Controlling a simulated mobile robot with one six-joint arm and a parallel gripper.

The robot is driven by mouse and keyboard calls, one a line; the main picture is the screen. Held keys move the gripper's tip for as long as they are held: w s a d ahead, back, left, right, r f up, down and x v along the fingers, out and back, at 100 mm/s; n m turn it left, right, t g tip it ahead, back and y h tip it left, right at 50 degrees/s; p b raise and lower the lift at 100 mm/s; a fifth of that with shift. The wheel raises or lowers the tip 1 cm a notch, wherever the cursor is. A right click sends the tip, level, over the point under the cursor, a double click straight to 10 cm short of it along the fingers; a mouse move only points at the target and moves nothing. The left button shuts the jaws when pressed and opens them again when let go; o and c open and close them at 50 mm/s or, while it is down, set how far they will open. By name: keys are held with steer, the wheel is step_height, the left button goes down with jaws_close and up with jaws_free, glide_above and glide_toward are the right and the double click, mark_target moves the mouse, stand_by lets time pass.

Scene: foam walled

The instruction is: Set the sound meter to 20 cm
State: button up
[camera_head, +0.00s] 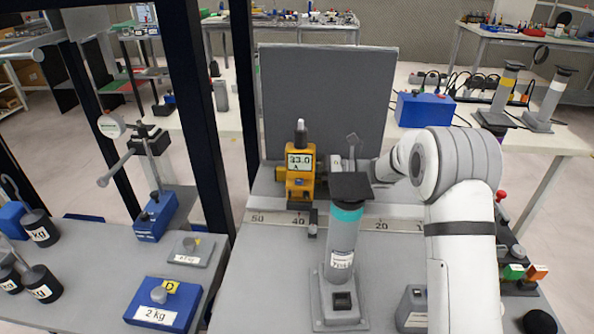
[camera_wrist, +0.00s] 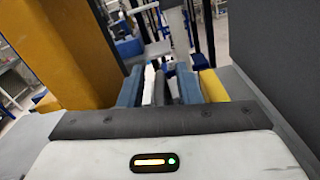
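The sound meter (camera_head: 300,172) is a yellow upright box with a screen that seems to read 33.0 and a grey tip on top. It stands behind the ruler strip (camera_head: 345,222), near the 40 mark; the 20 mark is further right. A small dark block (camera_head: 313,222) lies on the strip just below and right of the meter. My gripper (camera_head: 340,168) is close to the meter's right side. In the wrist view, a large yellow surface (camera_wrist: 45,50) fills the upper left. My gripper's blue-tipped fingers (camera_wrist: 160,88) look apart there; contact with the meter is unclear.
A grey cylinder with a teal band and black top (camera_head: 345,238) stands in front of the strip and hides part of it. A grey panel (camera_head: 325,95) rises behind. Dark posts (camera_head: 195,85) stand left. A blue 2 kg block (camera_head: 163,305) lies on the left table.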

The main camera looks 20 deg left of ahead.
steer(key=shift+a, duration=0.25)
jaws_close()
stand_by(0.4)
